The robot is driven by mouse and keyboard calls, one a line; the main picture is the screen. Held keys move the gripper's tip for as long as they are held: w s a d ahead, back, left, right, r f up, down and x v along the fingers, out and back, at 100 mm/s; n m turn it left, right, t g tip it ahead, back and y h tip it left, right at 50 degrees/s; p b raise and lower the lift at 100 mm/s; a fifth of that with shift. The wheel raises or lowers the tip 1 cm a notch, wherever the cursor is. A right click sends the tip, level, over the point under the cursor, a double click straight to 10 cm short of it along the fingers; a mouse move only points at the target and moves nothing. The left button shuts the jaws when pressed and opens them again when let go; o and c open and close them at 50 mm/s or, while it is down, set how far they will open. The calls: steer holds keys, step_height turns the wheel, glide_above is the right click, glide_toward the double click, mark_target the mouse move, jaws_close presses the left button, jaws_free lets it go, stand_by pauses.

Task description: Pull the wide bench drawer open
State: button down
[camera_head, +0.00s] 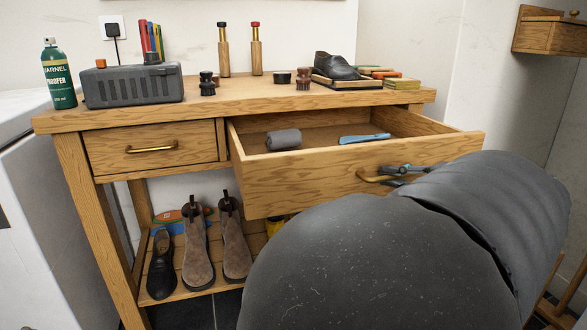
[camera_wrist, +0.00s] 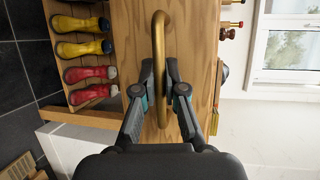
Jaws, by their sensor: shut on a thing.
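The wide bench drawer (camera_head: 290,183) stands pulled out from the right part of the wooden bench (camera_head: 140,108). A grey roll (camera_head: 283,139) and a light blue tool (camera_head: 365,138) lie inside it. My gripper (camera_head: 397,174) is at the drawer front, shut on the brass bar handle (camera_head: 370,179). In the wrist view my gripper (camera_wrist: 160,75) has one finger on each side of the handle (camera_wrist: 159,30). My arm hides the right part of the drawer front in the head view.
A narrower drawer with a brass handle (camera_head: 152,148) is shut at the left. Shoes and boots (camera_head: 197,248) stand on the shelf below. The bench top holds a spray can (camera_head: 58,75), a grey box (camera_head: 132,85) and a dark shoe (camera_head: 336,66). A wall cabinet (camera_head: 535,37) hangs at the upper right.

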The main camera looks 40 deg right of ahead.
steer(key=c, duration=1.2)
jaws_free()
steer(key=shift+s, duration=0.1)
steer(key=v, duration=1.2)
